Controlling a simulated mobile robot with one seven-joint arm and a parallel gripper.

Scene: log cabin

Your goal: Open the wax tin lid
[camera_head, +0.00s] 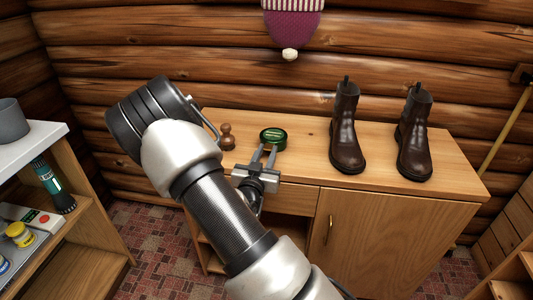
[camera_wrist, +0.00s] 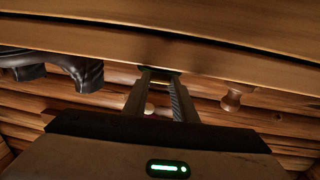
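The wax tin (camera_head: 273,138), a round tin with a green and dark lid, stands on the wooden cabinet top near its left end. Its lid looks closed. My gripper (camera_head: 267,149) reaches over the front edge of the cabinet, its two fingers parted and pointing at the near side of the tin. The fingertips are at or just short of the tin; I cannot tell whether they touch it. In the wrist view my gripper (camera_wrist: 160,72) shows two parted fingers with a dark sliver at their tips, probably the tin, mostly hidden.
A small wooden knobbed object (camera_head: 227,137) stands left of the tin and shows in the wrist view (camera_wrist: 232,97). Two brown boots (camera_head: 346,130) (camera_head: 414,136) stand to the right. A shelf (camera_head: 60,150) with a flashlight (camera_head: 54,187) and small jars is at left.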

